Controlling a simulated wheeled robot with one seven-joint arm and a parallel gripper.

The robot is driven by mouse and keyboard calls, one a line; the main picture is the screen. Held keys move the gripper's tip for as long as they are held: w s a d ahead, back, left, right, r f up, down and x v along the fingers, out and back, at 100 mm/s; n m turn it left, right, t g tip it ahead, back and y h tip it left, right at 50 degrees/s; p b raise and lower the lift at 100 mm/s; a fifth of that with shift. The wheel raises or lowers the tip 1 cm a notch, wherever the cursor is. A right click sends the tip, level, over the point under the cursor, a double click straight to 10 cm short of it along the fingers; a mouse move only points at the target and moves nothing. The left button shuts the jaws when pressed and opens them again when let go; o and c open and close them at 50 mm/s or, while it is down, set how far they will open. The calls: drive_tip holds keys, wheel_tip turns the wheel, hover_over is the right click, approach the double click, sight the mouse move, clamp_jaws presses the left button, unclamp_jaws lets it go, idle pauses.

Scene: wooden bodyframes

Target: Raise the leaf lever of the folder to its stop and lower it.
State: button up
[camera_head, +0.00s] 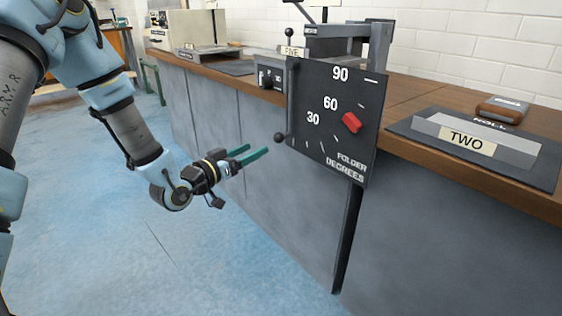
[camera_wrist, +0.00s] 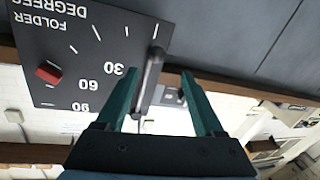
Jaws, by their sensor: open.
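The folder's dark dial plate (camera_head: 325,140) stands at the bench front, marked 30, 60, 90 and "FOLDER DEGREES". Its red pointer (camera_head: 351,122) sits on the right part of the dial. A black ball knob (camera_head: 279,137) shows at the plate's lower left edge; another ball-ended lever (camera_head: 289,42) rises above the plate. My gripper (camera_head: 256,155) is open and empty, just left of the lower knob. In the wrist view, upside down, a dark bar (camera_wrist: 150,78) appears between my open fingers (camera_wrist: 160,76); whether they touch it I cannot tell. The red pointer also shows there (camera_wrist: 47,73).
The wooden bench top (camera_head: 418,98) runs behind the plate. A dark post (camera_head: 348,240) stands below the plate. The blue floor at left is clear.

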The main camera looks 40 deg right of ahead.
sight(275, 139)
drive_tip(key=d, duration=0.7)
drive_tip(key=w+d, duration=0.1)
drive_tip(key=d, duration=0.2)
drive_tip(key=shift+d, duration=0.4)
drive_tip(key=shift+c, duration=0.3)
clamp_jaws()
idle(0.6)
